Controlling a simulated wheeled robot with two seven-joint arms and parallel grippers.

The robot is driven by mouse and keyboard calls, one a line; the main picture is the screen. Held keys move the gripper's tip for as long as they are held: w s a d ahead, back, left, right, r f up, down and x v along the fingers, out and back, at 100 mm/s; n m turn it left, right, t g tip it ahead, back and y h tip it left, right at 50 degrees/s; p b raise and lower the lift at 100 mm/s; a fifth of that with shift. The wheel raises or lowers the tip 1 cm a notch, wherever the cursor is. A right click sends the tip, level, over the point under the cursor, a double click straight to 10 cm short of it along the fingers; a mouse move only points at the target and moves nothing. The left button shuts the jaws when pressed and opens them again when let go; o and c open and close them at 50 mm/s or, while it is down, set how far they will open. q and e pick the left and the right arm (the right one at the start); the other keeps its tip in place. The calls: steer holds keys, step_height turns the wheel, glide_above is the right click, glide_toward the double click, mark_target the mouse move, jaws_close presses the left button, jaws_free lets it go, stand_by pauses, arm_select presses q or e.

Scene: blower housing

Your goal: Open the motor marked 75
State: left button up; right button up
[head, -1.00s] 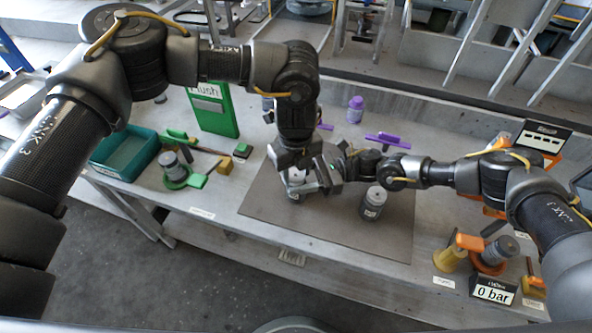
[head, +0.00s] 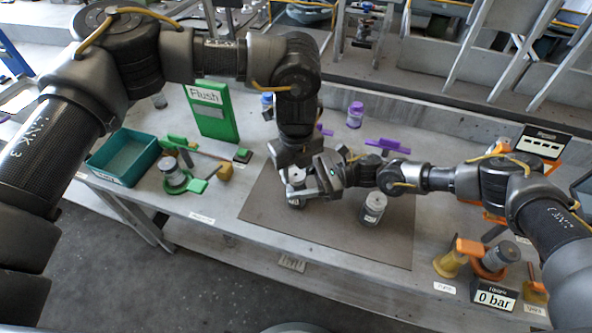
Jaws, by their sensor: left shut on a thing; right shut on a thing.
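A grey motor with a lighter top (head: 296,174) stands at the left part of the dark mat (head: 340,232), mostly hidden by both grippers. My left gripper (head: 292,184) comes down from above and is shut on it. My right gripper (head: 308,192) reaches in from the right, low beside the left one, and is shut, apparently on the same motor; the exact contact is hidden. A second grey motor (head: 373,208) with a pale label stands free on the mat to the right. I cannot read a 75 on either motor.
Another motor (head: 172,170) sits in a green fixture beside a teal bin (head: 122,158). One more (head: 495,255) sits in an orange fixture behind the "0 bar" display (head: 494,297). A green "Flush" board (head: 212,112) and purple parts (head: 386,144) stand behind. The mat's front is clear.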

arm_select(q)
step_height(320, 180, up, 4)
steer(key=shift+f, duration=0.25)
arm_select(e)
steer(key=o, duration=1.5)
steer(key=shift+c, duration=0.2)
